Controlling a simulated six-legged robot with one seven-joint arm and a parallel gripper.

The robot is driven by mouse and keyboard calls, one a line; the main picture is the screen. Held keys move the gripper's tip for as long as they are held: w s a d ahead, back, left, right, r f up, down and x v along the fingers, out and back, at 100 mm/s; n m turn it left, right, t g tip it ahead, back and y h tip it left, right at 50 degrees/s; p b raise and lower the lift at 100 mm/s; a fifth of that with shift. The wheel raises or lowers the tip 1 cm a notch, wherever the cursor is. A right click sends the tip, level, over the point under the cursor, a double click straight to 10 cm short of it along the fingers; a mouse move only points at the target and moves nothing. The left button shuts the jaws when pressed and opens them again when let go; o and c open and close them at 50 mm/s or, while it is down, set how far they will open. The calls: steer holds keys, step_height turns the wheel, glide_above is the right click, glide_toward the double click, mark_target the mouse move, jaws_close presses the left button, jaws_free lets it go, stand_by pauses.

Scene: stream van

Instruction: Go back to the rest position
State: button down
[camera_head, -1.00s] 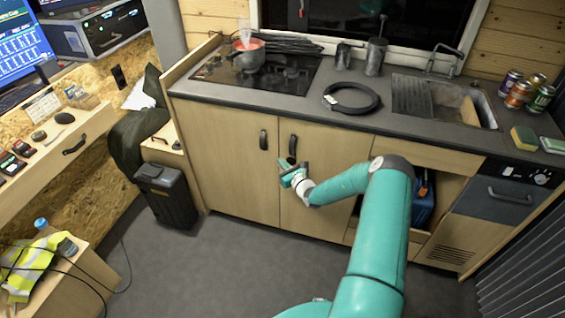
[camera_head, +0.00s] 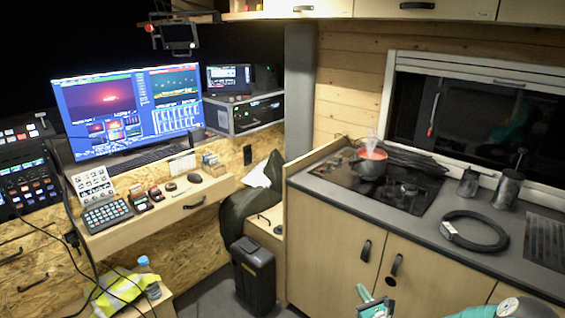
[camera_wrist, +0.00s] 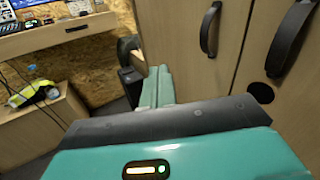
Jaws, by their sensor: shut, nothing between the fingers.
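My gripper (camera_head: 372,301) shows at the bottom edge of the head view, in front of the lower cupboard doors (camera_head: 335,236). Its teal fingers are shut and hold nothing. In the wrist view the teal fingers (camera_wrist: 157,88) point ahead, with the cupboard doors and their dark handles (camera_wrist: 211,29) close by on the right. My gripper looks clear of the doors, though the exact gap is hard to tell. Part of my arm shows at the bottom right of the head view; the rest is out of frame.
A dark box (camera_head: 253,273) stands on the floor. A desk with monitors (camera_head: 128,109) is at left, above a hi-vis vest (camera_head: 118,294).

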steer(key=s+a+r+n+g+y, duration=0.4)
steer(key=a+r+n+g+y, duration=0.35)
steer(key=a+r+n, duration=0.55)
steer(key=s+a+r+n+g, duration=0.6)
steer(key=s+a+r+n, duration=0.1)
steer(key=s+r+n, duration=0.15)
steer(key=s+d+r+n+h, duration=0.2)
steer(key=s+r+n+h, duration=0.3)
steer(key=s, duration=0.6)
steer(key=s+d+r+n+t+h, duration=0.1)
steer(key=s+d+r+n+h, duration=0.2)
steer(key=s+r, duration=0.7)
steer(key=shift+s+d+r+n+h, duration=0.3)
steer(key=shift+s+n+h, duration=0.5)
steer(key=shift+n+h, duration=0.8)
steer(key=shift+f+m+t+h, duration=0.1)
steer(key=shift+m+t+h, duration=0.15)
steer(key=shift+m+h, duration=0.1)
